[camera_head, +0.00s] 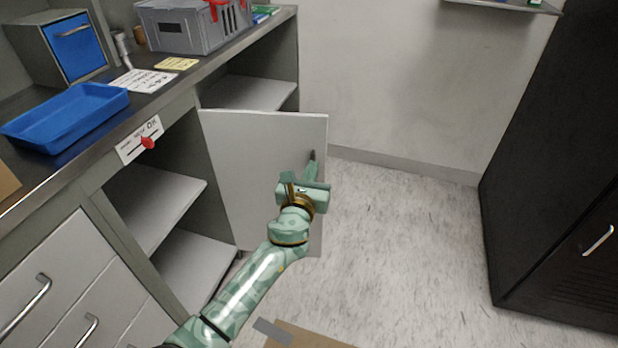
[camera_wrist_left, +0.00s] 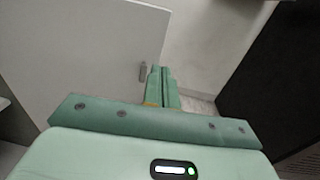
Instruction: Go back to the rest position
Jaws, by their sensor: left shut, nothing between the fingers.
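My left gripper (camera_head: 312,168) is in front of the open grey cabinet door (camera_head: 240,150), near the door's free edge. In the left wrist view its two green fingers (camera_wrist_left: 161,88) are together with nothing between them. The door handle (camera_wrist_left: 143,71) shows just left of the fingertips in that view, and I see a gap between them. The door stands swung out from the cabinet, with empty shelves (camera_head: 155,205) behind it. My right gripper is in neither view.
The counter above holds a blue tray (camera_head: 70,115), a grey crate (camera_head: 190,28) and a blue-fronted box (camera_head: 75,48). A dark cabinet (camera_head: 560,170) stands at the right. The floor (camera_head: 410,250) between is clear. A cardboard box (camera_head: 305,338) shows at the bottom edge.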

